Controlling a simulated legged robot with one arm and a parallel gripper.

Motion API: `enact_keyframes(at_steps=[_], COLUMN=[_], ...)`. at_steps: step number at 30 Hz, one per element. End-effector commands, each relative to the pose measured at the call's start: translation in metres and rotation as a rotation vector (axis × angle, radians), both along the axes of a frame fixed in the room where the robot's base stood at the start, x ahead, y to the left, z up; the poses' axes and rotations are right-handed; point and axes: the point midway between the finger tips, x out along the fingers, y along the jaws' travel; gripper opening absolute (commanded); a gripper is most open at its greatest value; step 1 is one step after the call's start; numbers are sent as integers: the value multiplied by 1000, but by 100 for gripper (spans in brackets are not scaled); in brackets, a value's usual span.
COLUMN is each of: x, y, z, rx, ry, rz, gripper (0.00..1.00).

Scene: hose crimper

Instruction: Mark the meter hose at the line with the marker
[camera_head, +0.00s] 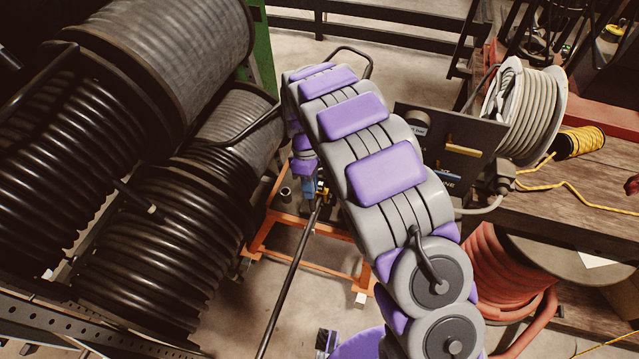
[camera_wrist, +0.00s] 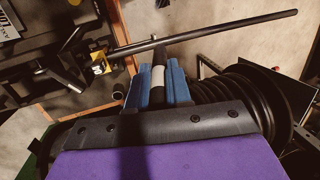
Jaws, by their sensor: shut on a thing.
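The meter hose (camera_head: 290,275) is a thin, straight black length running diagonally down from near my gripper in the head view. In the wrist view the hose (camera_wrist: 230,28) crosses the top, its left end by the dark machine. My gripper (camera_wrist: 157,82) has blue fingers shut on the marker (camera_wrist: 158,72), dark with a pale band. The marker points at the hose, and its far end meets or overlaps it in the picture; I cannot tell whether it touches. No line on the hose can be made out. In the head view my gripper (camera_head: 321,188) is small and partly hidden by my arm.
The crimper's dark panel (camera_head: 455,150) stands right of my arm. An orange frame (camera_head: 310,258) stands on the floor below. Large black hose reels (camera_head: 150,250) fill the left. A wooden bench (camera_head: 570,205) with a pale hose reel (camera_head: 525,110) is at right.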

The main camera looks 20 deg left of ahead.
Motion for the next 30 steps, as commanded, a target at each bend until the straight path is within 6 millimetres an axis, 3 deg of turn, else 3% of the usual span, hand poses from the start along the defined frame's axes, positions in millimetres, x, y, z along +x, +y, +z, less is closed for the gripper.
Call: enact_keyframes(at_steps=[5, 17, 24, 30], x=[-6, -5, -6, -6], y=[9, -16, -3, 1], z=[0, -23, -50, -56], rx=[-13, 13, -2, -5], ry=[13, 13, 14, 12], rz=[10, 6, 7, 7], gripper=[0, 0, 0, 0])
